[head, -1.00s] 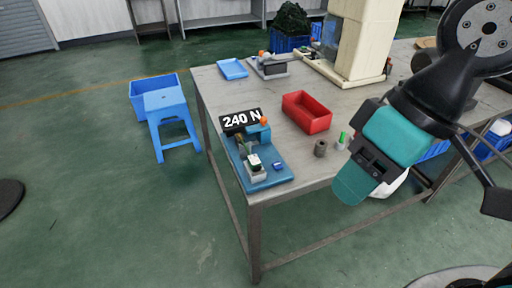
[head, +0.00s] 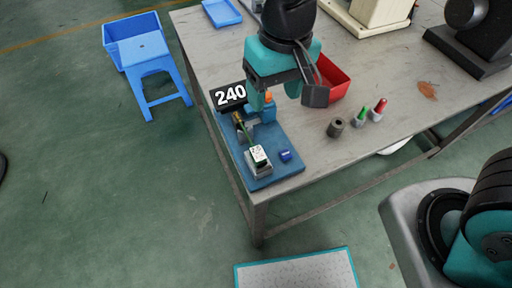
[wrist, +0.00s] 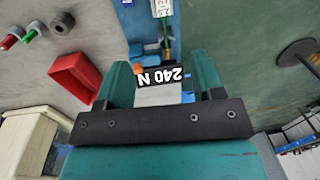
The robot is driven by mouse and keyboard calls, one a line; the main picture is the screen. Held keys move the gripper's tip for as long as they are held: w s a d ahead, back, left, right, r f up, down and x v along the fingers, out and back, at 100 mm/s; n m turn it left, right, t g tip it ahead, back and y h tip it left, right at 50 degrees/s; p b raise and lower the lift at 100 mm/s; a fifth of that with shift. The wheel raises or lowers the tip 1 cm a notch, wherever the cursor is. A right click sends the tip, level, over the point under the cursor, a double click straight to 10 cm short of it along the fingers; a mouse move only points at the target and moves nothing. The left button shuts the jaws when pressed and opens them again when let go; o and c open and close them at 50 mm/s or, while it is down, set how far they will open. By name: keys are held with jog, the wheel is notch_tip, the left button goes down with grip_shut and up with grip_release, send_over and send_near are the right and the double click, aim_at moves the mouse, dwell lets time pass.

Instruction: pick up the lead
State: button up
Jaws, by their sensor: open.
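What looks like the lead (head: 246,134), a thin greenish cable with a brassy end, lies along the blue test fixture (head: 272,174) at the table's near left corner. A white block with green marks (head: 258,154) sits at its near end. My gripper (head: 274,94) is open and empty, above and behind the fixture. In the wrist view its teal fingers (wrist: 162,82) stand either side of the display, and the fixture lies beyond at the top.
A red bin (head: 334,82) stands right of the fixture, partly behind my gripper. A grey cylinder (head: 335,128), a green-tipped piece (head: 361,117) and a red-tipped piece (head: 378,109) stand on the table. A blue stool (head: 148,52) is on the floor at left.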

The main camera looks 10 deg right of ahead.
notch_tip(320, 180, down, 4)
jog(key=w+a+h, duration=0.1)
jog(key=a, duration=0.2)
send_over(257, 151)
jog(key=shift+m, duration=0.3)
notch_tip(257, 151, down, 10)
jog(key=shift+s+d+f+p, duration=0.1)
jog(key=shift+p, duration=0.3)
jog(key=shift+f+p, duration=0.55)
jog(key=shift+f, duration=2.55)
jog(key=c, duration=1.1)
jog(key=shift+r, duration=0.1)
